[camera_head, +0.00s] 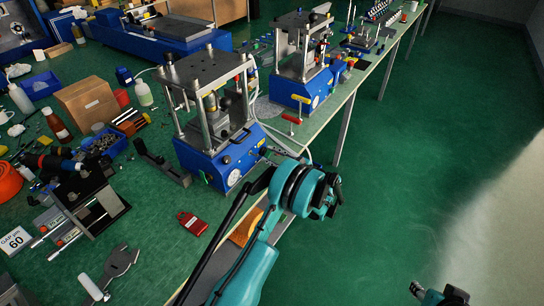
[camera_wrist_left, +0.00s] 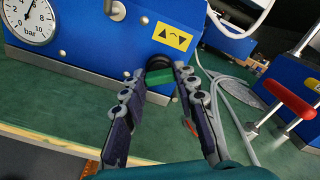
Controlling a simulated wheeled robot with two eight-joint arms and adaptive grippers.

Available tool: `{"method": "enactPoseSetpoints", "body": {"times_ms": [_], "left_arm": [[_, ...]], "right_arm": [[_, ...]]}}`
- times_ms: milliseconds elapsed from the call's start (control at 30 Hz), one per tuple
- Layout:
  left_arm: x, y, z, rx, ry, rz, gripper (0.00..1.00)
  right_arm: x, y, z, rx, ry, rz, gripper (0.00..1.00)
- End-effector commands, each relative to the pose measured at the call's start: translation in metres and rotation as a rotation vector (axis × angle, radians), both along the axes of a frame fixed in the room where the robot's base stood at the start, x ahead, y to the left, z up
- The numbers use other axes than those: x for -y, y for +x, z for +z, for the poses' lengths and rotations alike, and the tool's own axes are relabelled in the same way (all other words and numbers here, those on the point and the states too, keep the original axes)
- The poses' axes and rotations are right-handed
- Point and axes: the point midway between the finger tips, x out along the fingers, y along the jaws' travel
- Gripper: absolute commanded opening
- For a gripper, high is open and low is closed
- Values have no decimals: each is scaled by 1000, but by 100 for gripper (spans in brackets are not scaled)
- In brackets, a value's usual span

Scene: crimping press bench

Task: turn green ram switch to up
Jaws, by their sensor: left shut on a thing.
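The green ram switch (camera_wrist_left: 161,84) shows in the left wrist view as a short green lever below a black round mount on the blue press front. My left gripper (camera_wrist_left: 160,76) is shut on the switch, with a finger on either side. The fingers partly hide it, so its exact tilt is hard to tell. In the head view the left gripper (camera_head: 268,153) is at the right side of the near press (camera_head: 226,160), and the switch cannot be made out. Part of my right arm (camera_head: 440,294) shows at the bottom right; its jaws are not clear.
A yellow label (camera_wrist_left: 172,36) with triangles sits above the switch, and a gauge (camera_wrist_left: 28,20) is to its left. A red-handled valve (camera_wrist_left: 288,100) and grey hoses are to the right. A second press (camera_head: 300,75) stands behind. A red padlock (camera_head: 192,223) lies on the bench.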

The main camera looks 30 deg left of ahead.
Motion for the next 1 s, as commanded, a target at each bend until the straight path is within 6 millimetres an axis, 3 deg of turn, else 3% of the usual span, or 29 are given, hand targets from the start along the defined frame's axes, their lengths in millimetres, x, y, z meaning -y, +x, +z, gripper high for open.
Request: {"method": "enactPoseSetpoints", "body": {"times_ms": [1000], "left_arm": [[0, 0, 0, 835, -66, 1, 0]], "right_arm": [[0, 0, 0, 0, 0, 0, 40]]}}
